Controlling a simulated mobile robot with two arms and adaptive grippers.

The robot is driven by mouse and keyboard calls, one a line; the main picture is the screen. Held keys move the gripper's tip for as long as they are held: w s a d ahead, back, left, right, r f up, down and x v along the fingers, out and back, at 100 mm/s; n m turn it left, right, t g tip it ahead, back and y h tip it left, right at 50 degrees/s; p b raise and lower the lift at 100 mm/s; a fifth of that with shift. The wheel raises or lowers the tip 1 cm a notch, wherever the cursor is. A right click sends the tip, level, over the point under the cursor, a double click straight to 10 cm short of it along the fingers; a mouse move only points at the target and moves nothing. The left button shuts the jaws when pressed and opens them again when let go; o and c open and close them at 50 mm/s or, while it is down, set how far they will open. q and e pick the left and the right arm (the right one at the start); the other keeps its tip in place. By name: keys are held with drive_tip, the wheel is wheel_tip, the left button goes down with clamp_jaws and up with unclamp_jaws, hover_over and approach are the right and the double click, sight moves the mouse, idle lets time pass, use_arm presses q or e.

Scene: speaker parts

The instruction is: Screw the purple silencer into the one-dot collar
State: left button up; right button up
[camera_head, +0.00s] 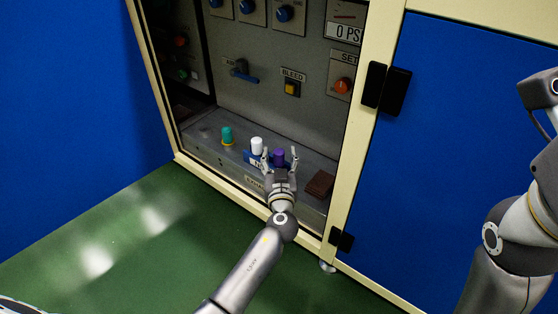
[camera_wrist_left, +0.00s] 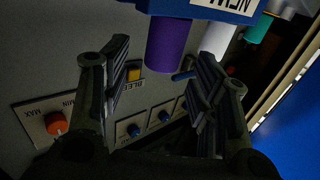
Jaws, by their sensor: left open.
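The purple silencer (camera_head: 278,157) stands upright in a blue holder (camera_head: 252,158) on the cabinet ledge. My left gripper (camera_head: 280,158) is open, with one finger on each side of it. The wrist view, turned over, shows the purple silencer (camera_wrist_left: 168,45) and the blue holder (camera_wrist_left: 200,8) with a "NEW" label, beyond my open fingers (camera_wrist_left: 163,55); I see no finger contact. A white silencer (camera_head: 257,146) stands beside the purple one. A teal silencer (camera_head: 227,134) stands further left over a yellowish ring. No dot marks are readable, so I cannot pick out the one-dot collar. My right gripper is out of view.
A dark brown block (camera_head: 320,184) lies on the ledge to the right. The cabinet's cream frame (camera_head: 352,130) and blue door (camera_head: 460,130) bound the opening at right. Behind are a blue lever (camera_head: 243,75), a yellow bleed button (camera_head: 292,88) and an orange knob (camera_head: 342,86).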

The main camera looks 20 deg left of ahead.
sight(279, 156)
use_arm(q)
drive_tip(key=shift+x, duration=1.55)
drive_tip(key=shift+f, duration=0.1)
drive_tip(key=shift+c, duration=0.4)
drive_tip(key=c, duration=1.1)
